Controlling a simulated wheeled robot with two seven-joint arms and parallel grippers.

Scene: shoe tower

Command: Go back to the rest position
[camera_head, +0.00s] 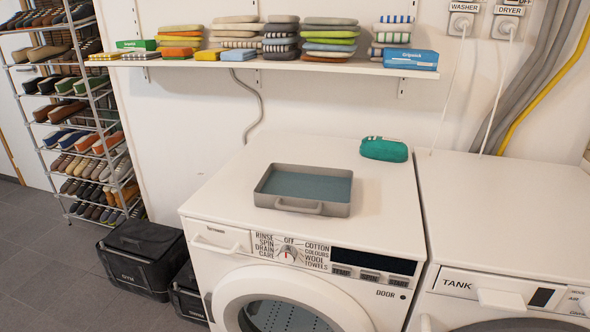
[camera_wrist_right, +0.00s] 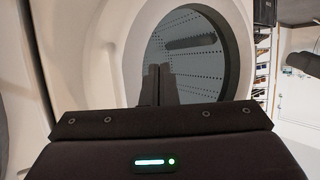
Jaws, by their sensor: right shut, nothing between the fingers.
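Neither of my grippers shows in the head view. In the right wrist view my right gripper (camera_wrist_right: 157,72) is shut and empty, its two dark fingers close together. It is in front of the round door opening of a white machine (camera_wrist_right: 115,50). A dark drum wall with small holes shows behind the fingers. My left gripper is out of view.
A shoe rack (camera_head: 75,110) and black crates (camera_head: 142,255) are left. A shelf (camera_head: 270,65) holds folded cloths.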

